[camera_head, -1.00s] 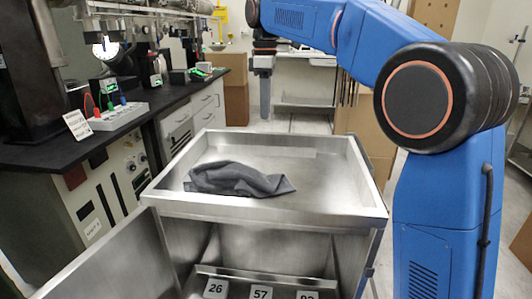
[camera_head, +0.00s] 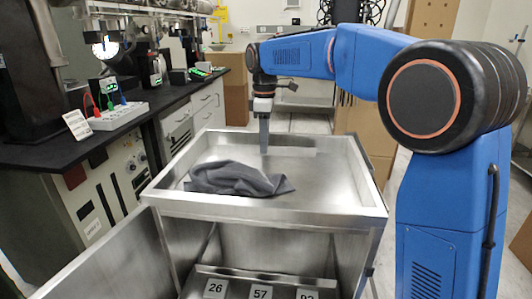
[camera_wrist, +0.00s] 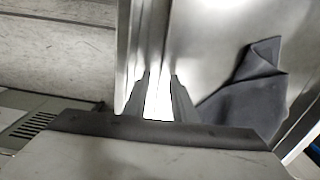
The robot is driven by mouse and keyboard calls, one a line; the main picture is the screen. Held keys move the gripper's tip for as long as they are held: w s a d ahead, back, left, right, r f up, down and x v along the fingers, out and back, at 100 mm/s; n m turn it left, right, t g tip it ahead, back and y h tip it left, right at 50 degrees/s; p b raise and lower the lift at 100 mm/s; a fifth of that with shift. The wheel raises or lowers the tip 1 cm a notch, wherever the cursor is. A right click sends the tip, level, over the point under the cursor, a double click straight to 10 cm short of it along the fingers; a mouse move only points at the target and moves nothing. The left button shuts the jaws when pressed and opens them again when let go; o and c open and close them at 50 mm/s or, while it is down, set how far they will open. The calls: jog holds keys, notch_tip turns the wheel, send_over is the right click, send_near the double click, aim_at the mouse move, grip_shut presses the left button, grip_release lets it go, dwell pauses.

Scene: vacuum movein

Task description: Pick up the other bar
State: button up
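No bar can be made out in either view. A dark grey crumpled cloth (camera_head: 236,179) lies in the steel tray top of a cart (camera_head: 172,184); whatever is under it is hidden. The cloth also shows at the right in the wrist view (camera_wrist: 245,95). My gripper (camera_head: 264,150) points down over the far part of the tray, behind the cloth and apart from it. In the wrist view my gripper (camera_wrist: 161,76) has its two fingers apart with bright metal between them and nothing held.
Below the tray, an open compartment holds plates numbered 26 (camera_head: 215,288), 57 (camera_head: 261,292) and a third, partly cut off. A black workbench (camera_head: 130,122) with instruments stands at the left. Cardboard boxes (camera_head: 365,125) stand behind the cart. The tray's right side is bare.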

jog(key=shift+f, duration=0.25)
grip_shut()
jog(key=shift+r, duration=0.1)
